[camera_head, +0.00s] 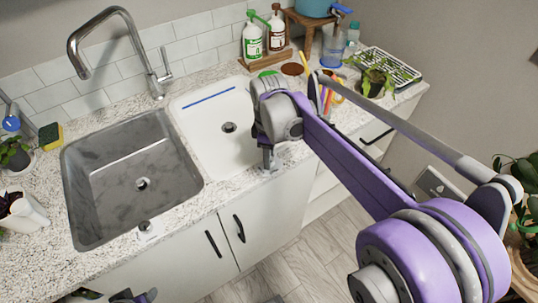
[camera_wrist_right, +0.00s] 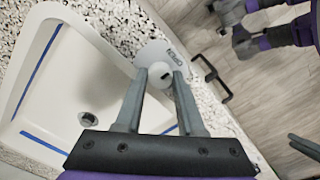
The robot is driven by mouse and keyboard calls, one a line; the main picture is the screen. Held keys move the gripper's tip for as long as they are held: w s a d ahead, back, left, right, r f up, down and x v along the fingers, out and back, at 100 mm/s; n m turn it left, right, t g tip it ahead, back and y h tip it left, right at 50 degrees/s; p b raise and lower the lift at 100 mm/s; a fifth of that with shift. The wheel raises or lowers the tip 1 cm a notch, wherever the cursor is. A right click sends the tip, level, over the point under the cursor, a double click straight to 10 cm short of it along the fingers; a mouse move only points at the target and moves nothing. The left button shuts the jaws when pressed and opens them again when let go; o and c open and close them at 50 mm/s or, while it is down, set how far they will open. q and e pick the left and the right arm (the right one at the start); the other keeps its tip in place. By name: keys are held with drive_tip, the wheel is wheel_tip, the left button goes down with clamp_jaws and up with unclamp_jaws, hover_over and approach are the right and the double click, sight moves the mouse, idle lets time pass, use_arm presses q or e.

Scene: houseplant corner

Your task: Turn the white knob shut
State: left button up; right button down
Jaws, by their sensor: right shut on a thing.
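The white knob (camera_wrist_right: 160,74) sits on a white plate (camera_wrist_right: 150,55) lettered "OPEN", on the counter's front strip by the white basin. My right gripper (camera_wrist_right: 163,74) is shut on the knob, a finger on each side, in the right wrist view. In the head view my right gripper (camera_head: 268,160) reaches down at the basin's front right corner and hides the knob. A dark mark shows on the knob. Part of what looks like my left gripper (camera_head: 135,296) shows at the bottom edge of the head view; its fingers are not clear.
The white basin (camera_head: 205,145) lies left of my right gripper, with a blue strip along its back. A steel sink (camera_head: 85,190) is further left, with another knob (camera_head: 145,226) at its front. Bottles (camera_head: 252,40) and a plant (camera_head: 376,78) stand behind. Cabinet handles (camera_head: 239,228) project below.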

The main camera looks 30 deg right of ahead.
drive_tip(key=m, duration=0.4)
drive_tip(key=shift+m+p, duration=0.3)
drive_tip(key=shift+p, duration=0.05)
drive_tip(key=m, duration=0.4)
drive_tip(key=shift+p, duration=0.3)
drive_tip(key=m, duration=0.5)
drive_tip(key=shift+m, duration=1.9)
drive_tip(key=c, duration=0.5)
unclamp_jaws()
drive_tip(key=shift+r+p, duration=0.15)
drive_tip(key=shift+p, duration=0.15)
